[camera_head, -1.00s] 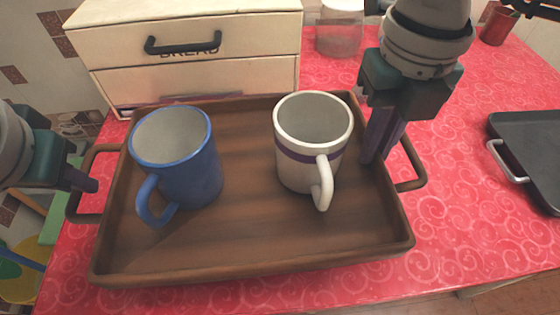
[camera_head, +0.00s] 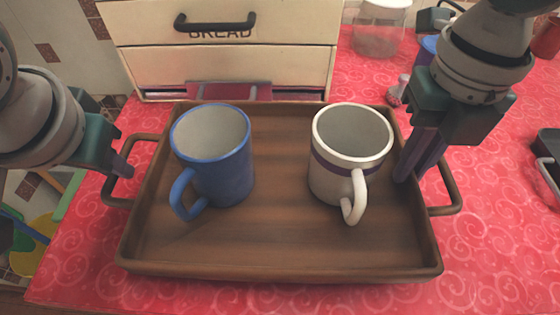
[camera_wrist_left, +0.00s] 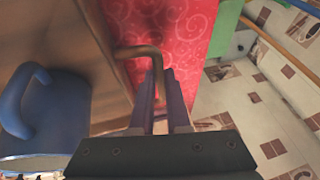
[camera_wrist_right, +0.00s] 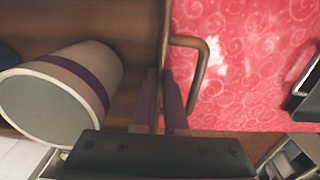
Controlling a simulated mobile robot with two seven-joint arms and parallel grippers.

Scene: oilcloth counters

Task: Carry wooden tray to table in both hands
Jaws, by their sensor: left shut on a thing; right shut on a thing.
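The brown wooden tray (camera_head: 290,262) has a loop handle on each side and carries two upright mugs. The blue mug (camera_head: 222,172) stands in its left half, the white mug with a purple band (camera_head: 345,178) in its right half. My left gripper (camera_head: 122,174) is shut on the tray's left handle (camera_wrist_left: 142,50). My right gripper (camera_head: 408,176) is shut on the tray at its right side, with one finger inside the wall and one in the loop of the right handle (camera_wrist_right: 198,62). I cannot tell whether the tray touches the counter.
The red patterned counter (camera_head: 490,230) lies under the tray. Behind stand a cream bread box (camera_head: 230,65) and a glass jar (camera_head: 378,35). A dark pan-like thing (camera_head: 549,150) is at the right edge. Tiled floor (camera_wrist_left: 240,100) shows beyond the counter's left side.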

